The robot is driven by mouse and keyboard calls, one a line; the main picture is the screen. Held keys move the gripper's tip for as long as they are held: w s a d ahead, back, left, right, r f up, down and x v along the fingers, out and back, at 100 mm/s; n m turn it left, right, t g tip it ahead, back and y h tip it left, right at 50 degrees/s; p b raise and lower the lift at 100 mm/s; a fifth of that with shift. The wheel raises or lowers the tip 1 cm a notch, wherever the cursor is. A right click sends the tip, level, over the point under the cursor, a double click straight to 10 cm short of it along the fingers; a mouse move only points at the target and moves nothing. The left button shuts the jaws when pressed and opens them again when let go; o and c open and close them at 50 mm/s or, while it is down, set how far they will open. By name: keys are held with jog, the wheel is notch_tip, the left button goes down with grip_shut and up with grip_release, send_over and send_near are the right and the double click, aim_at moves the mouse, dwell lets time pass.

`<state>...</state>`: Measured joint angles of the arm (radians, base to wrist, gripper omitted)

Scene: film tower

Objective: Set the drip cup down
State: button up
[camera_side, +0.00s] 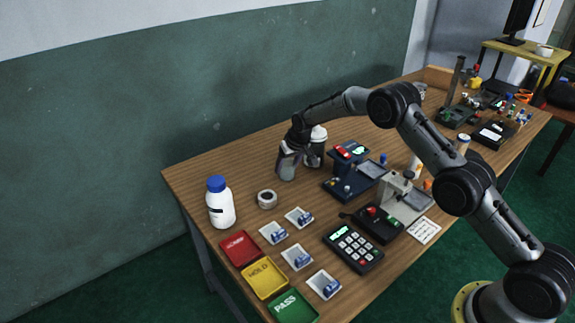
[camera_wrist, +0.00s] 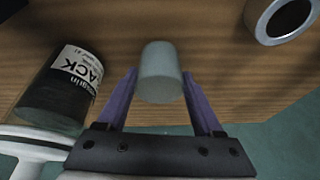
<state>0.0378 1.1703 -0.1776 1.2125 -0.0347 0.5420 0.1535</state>
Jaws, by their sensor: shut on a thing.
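The drip cup (camera_wrist: 159,70) is a small pale grey, cloudy cup. In the wrist view it sits between the two purple-grey fingers of my gripper (camera_wrist: 160,88), which is shut on it. In the side view my gripper (camera_side: 289,163) points down over the back left part of the table, and the cup is hard to tell apart from the fingers there. I cannot tell whether the cup's base touches the table.
A dark bottle with a white label (camera_wrist: 66,82) stands close to my gripper. A grey ring-shaped thing (camera_side: 267,199) lies in front. A white bottle with a blue cap (camera_side: 220,204) stands left. A dark blue device (camera_side: 350,173) is at the right.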

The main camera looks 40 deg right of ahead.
jog(key=shift+f, duration=0.1)
jog(key=o, duration=1.3)
jog(key=s+f+v, duration=0.1)
jog(key=s+v, duration=0.2)
jog(key=v, duration=2.3)
jog(key=s+a+r, duration=0.1)
jog(key=s+r, duration=0.5)
jog(key=s, duration=0.5)
jog(key=shift+n+t, duration=0.5)
jog(key=shift+n, duration=0.4)
jog(key=s, duration=1.8)
jog(key=s+a+f, duration=0.1)
jog(key=s, duration=0.8)
jog(key=shift+f, duration=0.1)
